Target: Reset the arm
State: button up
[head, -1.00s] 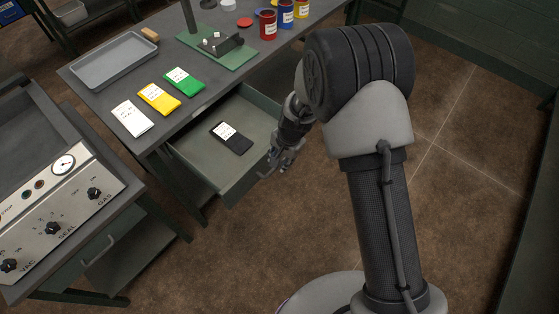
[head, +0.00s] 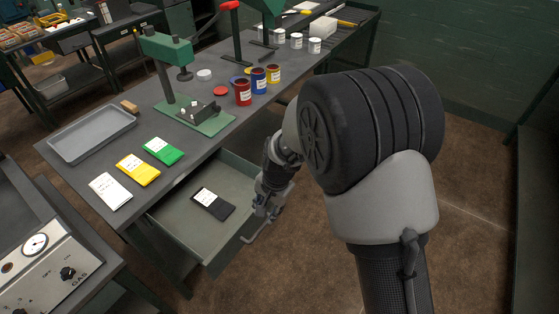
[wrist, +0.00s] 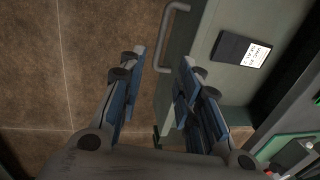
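My arm reaches down to the open drawer (head: 215,252) of the grey workbench. In the head view my gripper (head: 264,205) is small, beside the drawer's front right part. The drawer's bar handle (wrist: 170,38) shows beyond the fingertips in the wrist view; I cannot tell whether they touch it, but they look apart. A black packet with a white label (head: 213,204) lies in the drawer and also shows in the wrist view (wrist: 241,50).
White (head: 110,191), yellow (head: 137,170) and green (head: 163,151) packets lie on the bench beside a grey tray (head: 92,136). A green press (head: 195,115) and coloured cans (head: 259,80) stand behind. A control panel (head: 45,262) is at lower left. Brown floor (head: 300,270) is clear.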

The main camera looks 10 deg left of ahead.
jog(key=s+d+r+n+t, duration=0.1)
jog(key=s+d+r, duration=0.1)
jog(key=d+r, duration=0.6)
jog(key=s+d+r+n+t, duration=0.1)
jog(key=s+d+r, duration=0.2)
jog(key=d+r, duration=0.55)
jog(key=s+d+r+n+t+h, duration=0.1)
jog(key=s+d+r, duration=0.3)
jog(key=s, duration=0.4)
jog(key=s+d+r+n+h, duration=0.1)
jog(key=s+d+r, duration=0.3)
jog(key=s+d, duration=0.2)
jog(key=s, duration=0.2)
jog(key=shift+s+d+r+t, duration=0.3)
jog(key=shift+r+t, duration=0.1)
jog(key=shift+a, duration=0.1)
